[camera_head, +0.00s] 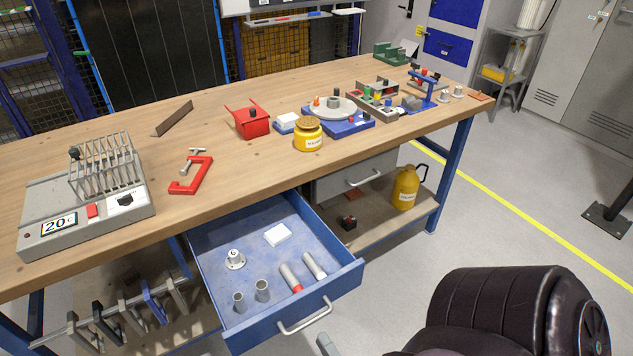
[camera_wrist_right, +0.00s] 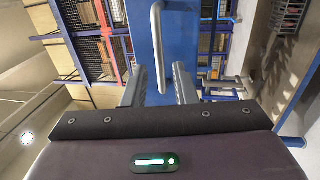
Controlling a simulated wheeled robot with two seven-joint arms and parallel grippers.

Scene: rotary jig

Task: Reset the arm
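My right arm (camera_head: 510,310) comes in at the lower right of the head view, dark and bulky. Its gripper (camera_wrist_right: 161,70) is open in the wrist view, its two grey fingers apart. In the head view only a small grey piece of the gripper (camera_head: 325,344) shows, just below the handle of the open blue drawer (camera_head: 355,275). The pale drawer handle (camera_head: 305,318) also shows in the wrist view (camera_wrist_right: 157,40), its lower end in line with the gap between the fingers. I see no grip on it. My left arm and gripper are not in view.
The drawer holds a white block (camera_head: 278,235), a knob marked 6 (camera_head: 234,259) and several cylinders. The wooden table (camera_head: 240,185) carries a grey rack unit (camera_head: 85,215), a red clamp (camera_head: 190,174), a yellow jar (camera_head: 308,136) and a rotary jig (camera_head: 345,128). A yellow can (camera_head: 405,188) stands below.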

